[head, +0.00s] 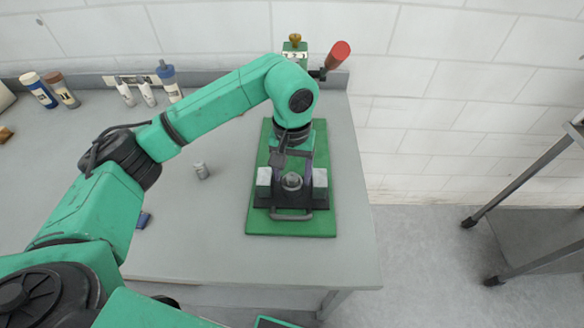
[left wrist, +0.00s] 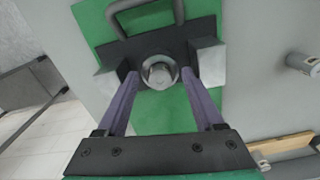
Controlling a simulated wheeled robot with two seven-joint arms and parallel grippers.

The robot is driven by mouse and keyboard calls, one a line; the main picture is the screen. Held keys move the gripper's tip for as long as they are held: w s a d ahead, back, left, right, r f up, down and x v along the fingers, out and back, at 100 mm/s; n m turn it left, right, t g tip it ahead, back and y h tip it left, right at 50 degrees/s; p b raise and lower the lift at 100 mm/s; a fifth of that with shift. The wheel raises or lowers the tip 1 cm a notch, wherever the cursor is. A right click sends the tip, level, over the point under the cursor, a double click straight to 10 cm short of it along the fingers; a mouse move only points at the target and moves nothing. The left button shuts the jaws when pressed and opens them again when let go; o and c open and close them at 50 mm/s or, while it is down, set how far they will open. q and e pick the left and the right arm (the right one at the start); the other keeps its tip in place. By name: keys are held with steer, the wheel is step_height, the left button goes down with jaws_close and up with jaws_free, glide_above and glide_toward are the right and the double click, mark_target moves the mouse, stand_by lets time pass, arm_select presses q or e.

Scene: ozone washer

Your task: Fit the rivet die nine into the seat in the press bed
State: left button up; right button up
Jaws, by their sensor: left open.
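A round silver metal piece (head: 292,181) sits at the middle of the black press bed (head: 262,202), between two pale blocks. In the left wrist view the silver piece (left wrist: 158,70) looks like a round part within a ring; I cannot read a number on it or tell how deep it sits. My left gripper (left wrist: 161,76) is open, with its purple fingers on either side of the silver piece and apart from it. A second small grey cylinder (head: 201,171) stands on the table to the left; it also shows in the left wrist view (left wrist: 303,64). My right gripper is not in view.
The press stands on a green base plate (head: 317,225), with a dark handle (head: 291,217) at its front and a red-knobbed lever (head: 337,55) behind. Several bottles (head: 167,80) line the back left.

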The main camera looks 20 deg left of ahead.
mark_target(292, 177)
arm_select(q)
step_height(292, 177, up, 15)
steer(key=shift+f, duration=0.2)
stand_by(0.6)
